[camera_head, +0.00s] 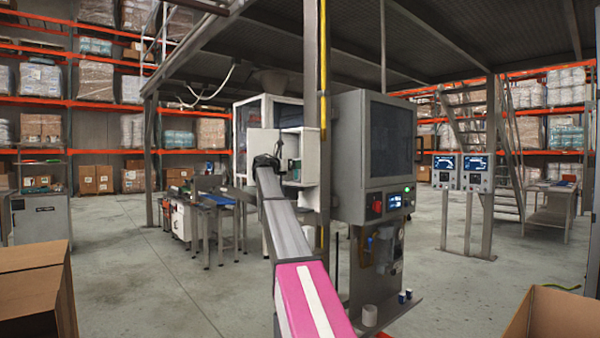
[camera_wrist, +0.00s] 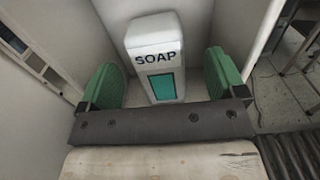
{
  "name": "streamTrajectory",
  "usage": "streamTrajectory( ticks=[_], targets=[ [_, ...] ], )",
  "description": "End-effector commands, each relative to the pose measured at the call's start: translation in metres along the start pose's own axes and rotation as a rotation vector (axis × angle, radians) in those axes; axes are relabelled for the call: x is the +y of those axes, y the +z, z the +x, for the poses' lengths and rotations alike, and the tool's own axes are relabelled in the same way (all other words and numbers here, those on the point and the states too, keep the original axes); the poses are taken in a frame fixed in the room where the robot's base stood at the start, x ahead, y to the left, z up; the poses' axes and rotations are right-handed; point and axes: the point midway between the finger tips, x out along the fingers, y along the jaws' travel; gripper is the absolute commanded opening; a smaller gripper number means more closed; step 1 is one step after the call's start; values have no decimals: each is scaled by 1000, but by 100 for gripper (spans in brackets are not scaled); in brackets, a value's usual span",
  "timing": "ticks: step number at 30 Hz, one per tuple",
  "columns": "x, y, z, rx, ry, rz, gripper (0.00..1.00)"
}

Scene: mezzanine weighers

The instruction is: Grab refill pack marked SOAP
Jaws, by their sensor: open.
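The refill pack marked SOAP (camera_wrist: 155,52) is white with dark lettering and a teal panel. In the wrist view it stands upright against pale walls at the upper middle. My gripper (camera_wrist: 164,78) is open, with one green finger pad on each side of the pack. Gaps show between the pads and the pack, and I cannot tell how deep the pack sits between them. In the head view my arm reaches to a pale open box (camera_head: 297,165) on the machine, and the pack cannot be made out there.
Pale walls close in around the pack in the wrist view. The grey machine cabinet (camera_head: 375,150) stands right of my arm. Cardboard boxes (camera_head: 35,290) are at the lower left, with another (camera_head: 555,318) at the lower right. Open concrete floor (camera_head: 130,260) lies to the left.

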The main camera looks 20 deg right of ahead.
Motion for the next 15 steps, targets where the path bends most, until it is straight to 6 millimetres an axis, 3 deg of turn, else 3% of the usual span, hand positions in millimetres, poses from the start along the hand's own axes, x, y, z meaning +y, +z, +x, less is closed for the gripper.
streamTrajectory(
  ticks=[10, 15],
  targets=[
    [4, 6, 43, 1, -1, 0, 89],
    [3, 6, 50, 1, 1, 1, 89]
  ],
)
